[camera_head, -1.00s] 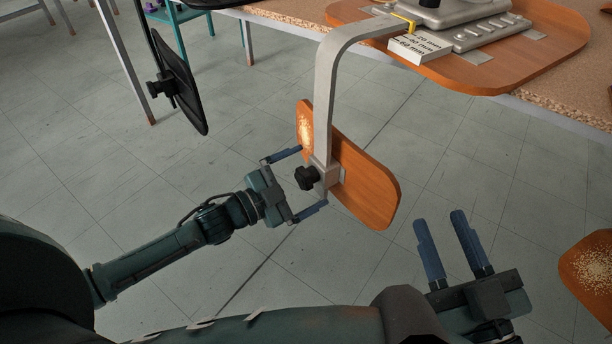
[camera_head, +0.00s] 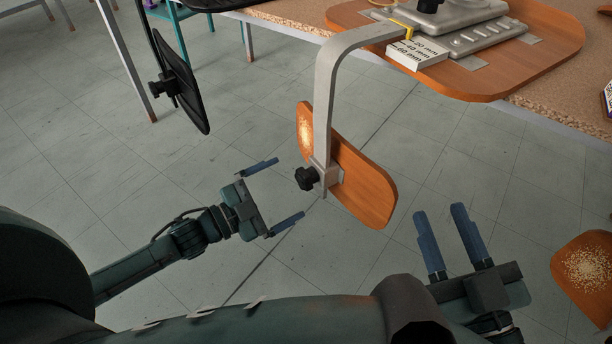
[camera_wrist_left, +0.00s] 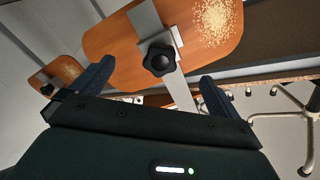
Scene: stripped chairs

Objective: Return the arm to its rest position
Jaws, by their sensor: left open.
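My left gripper (camera_head: 284,193) is open and empty in the head view, to the left of the chair's black knob (camera_head: 307,178) and apart from it. The knob sits on a grey bent metal bar (camera_head: 327,100) that carries an orange wooden backrest (camera_head: 365,185). In the left wrist view, my left gripper's blue fingers (camera_wrist_left: 155,88) are spread, with the knob (camera_wrist_left: 160,60) and backrest (camera_wrist_left: 115,45) beyond them. My right gripper (camera_head: 437,212) is in the head view at the lower right, its two blue fingers apart with nothing between them.
A chipboard table (camera_head: 560,110) bears the upturned orange seat (camera_head: 490,80) and a white block marked in mm (camera_head: 417,54). A black chair part (camera_head: 182,90) stands upper left. Another orange panel (camera_head: 585,275) is at the right. The grey floor between is clear.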

